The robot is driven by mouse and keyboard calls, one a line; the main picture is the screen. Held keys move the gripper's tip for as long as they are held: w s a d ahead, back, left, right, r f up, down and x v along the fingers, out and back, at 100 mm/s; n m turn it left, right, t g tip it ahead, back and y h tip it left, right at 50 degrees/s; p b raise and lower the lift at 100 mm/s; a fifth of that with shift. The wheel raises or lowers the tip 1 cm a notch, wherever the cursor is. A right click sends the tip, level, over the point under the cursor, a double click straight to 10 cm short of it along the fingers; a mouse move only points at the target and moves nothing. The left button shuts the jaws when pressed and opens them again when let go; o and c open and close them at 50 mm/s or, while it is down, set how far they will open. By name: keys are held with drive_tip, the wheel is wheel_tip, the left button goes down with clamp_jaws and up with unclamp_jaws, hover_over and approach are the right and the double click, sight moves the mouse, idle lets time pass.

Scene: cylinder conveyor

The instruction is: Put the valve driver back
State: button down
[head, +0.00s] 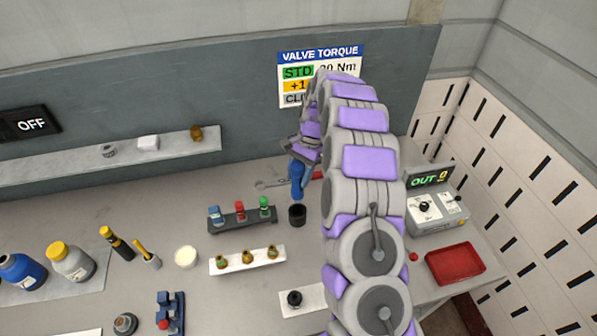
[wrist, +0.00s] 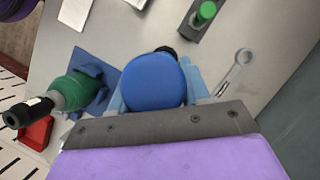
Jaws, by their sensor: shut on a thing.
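The valve driver (head: 297,183) is blue, and in the head view it hangs roughly upright below my gripper (head: 299,163). My gripper is shut on it. In the wrist view the driver's round blue top (wrist: 155,82) fills the space between the light blue fingers of my gripper (wrist: 157,92). A black round holder (head: 297,215) stands on the bench directly under the driver. A dark rim (wrist: 166,50) peeks out past the driver's top in the wrist view. I cannot tell whether the driver's lower end is inside the holder or just above it.
A dark rack (head: 240,221) with blue, red and green pieces stands to the left. A white strip (head: 225,267) with brass fittings lies in front. A wrench (head: 270,184) lies behind. A red tray (head: 455,264) is at right. A green bulb-shaped object (wrist: 78,90) is left in the wrist view.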

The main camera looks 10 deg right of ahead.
wheel_tip(320, 180, down, 4)
drive_tip(key=shift+r+b, duration=0.25)
drive_tip(key=shift+b, duration=0.4)
drive_tip(key=shift+f, duration=0.75)
drive_tip(key=shift+p, duration=0.3)
drive_tip(key=shift+f+b, duration=0.3)
drive_tip(key=shift+f, duration=2.85)
drive_tip(key=shift+c, duration=2.3)
unclamp_jaws()
drive_tip(key=shift+s, duration=0.1)
drive_tip(key=shift+r+p, duration=1.05)
drive_tip(key=shift+r, duration=1.95)
